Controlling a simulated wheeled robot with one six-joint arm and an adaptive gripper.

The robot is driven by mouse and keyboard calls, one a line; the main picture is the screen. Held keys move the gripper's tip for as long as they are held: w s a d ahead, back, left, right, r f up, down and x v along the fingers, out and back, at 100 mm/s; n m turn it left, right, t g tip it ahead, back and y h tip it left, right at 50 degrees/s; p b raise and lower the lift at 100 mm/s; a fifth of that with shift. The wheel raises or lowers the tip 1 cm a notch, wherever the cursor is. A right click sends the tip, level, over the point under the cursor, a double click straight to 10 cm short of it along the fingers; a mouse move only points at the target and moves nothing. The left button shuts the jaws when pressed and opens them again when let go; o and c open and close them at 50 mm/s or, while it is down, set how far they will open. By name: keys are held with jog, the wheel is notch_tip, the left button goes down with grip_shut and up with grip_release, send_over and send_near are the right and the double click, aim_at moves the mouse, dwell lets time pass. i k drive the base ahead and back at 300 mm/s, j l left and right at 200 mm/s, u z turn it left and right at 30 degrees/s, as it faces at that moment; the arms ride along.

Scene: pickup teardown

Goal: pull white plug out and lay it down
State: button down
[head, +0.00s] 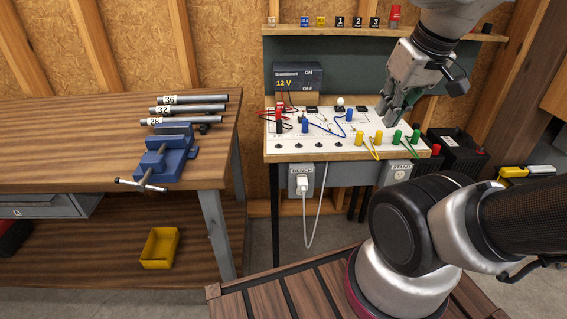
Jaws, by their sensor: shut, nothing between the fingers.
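The white plug (302,185) sits in the socket box marked BENCH (293,170), on the front of the small bench below the white panel. Its white cord (317,225) hangs from it in a loop toward the floor. My gripper (387,121) is shut and empty. It appears over the right part of the white panel (285,150), above and to the right of the plug. Whether its tips touch the panel cannot be told.
A second socket box marked STAND (397,172) is at the panel's right. Colored plugs and wires cover the panel, with a 12 V supply (298,79) behind. A workbench with a blue vise (165,158) stands left. A yellow bin (159,248) is on the lower shelf.

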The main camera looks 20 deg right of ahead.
aim_at(302, 182)
jog(key=k, duration=0.5)
jog(key=k+u, duration=0.2)
jog(key=u, duration=1.15)
jog(key=k+l, duration=0.1)
jog(key=l, duration=1.9)
jog(key=k+l, duration=0.15)
jog(key=l, duration=0.85)
